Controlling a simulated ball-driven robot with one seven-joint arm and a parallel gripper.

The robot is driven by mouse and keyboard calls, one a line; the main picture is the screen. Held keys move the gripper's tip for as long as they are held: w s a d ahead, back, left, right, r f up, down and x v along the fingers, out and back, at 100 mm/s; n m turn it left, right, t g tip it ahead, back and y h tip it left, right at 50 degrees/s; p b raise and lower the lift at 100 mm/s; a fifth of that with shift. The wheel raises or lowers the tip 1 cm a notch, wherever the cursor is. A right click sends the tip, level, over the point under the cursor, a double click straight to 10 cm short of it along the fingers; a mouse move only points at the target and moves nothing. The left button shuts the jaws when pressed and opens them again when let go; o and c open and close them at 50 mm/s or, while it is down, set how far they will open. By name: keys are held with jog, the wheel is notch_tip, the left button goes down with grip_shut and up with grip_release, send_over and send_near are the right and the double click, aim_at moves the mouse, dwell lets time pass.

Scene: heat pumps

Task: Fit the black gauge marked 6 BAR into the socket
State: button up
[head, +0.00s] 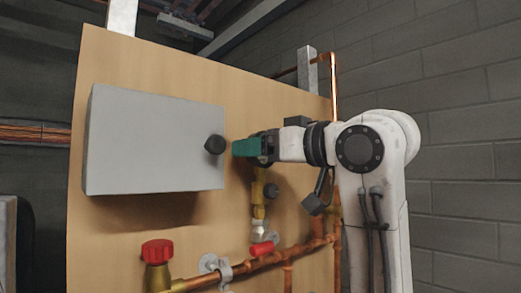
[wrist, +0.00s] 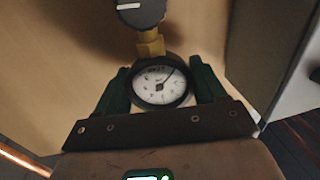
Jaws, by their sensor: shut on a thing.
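In the wrist view, the black-rimmed round gauge (wrist: 160,86) with a white dial sits between the green fingers of my gripper (wrist: 161,76), which is shut on it. The dial marking is too small to read. A brass fitting (wrist: 150,45) meets the gauge's rim at the top of the picture. I cannot tell whether the gauge is seated in a socket there. In the head view, my gripper (head: 246,148) is in front of the board, above the upright brass pipework (head: 258,200). The gauge is mostly hidden there by the fingers.
Another black knob (head: 271,190) is on the brass pipework. A red-capped valve (head: 157,252), a red handle (head: 262,248) and copper pipes (head: 285,258) lie below.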

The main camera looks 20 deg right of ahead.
jog(key=shift+f, duration=0.45)
dwell(0.4)
jog(key=o, duration=1.5)
jog(key=b+v, duration=0.1)
jog(key=v, duration=0.7)
jog(key=shift+s+d, duration=0.15)
jog(key=shift+s, duration=0.1)
dwell(0.8)
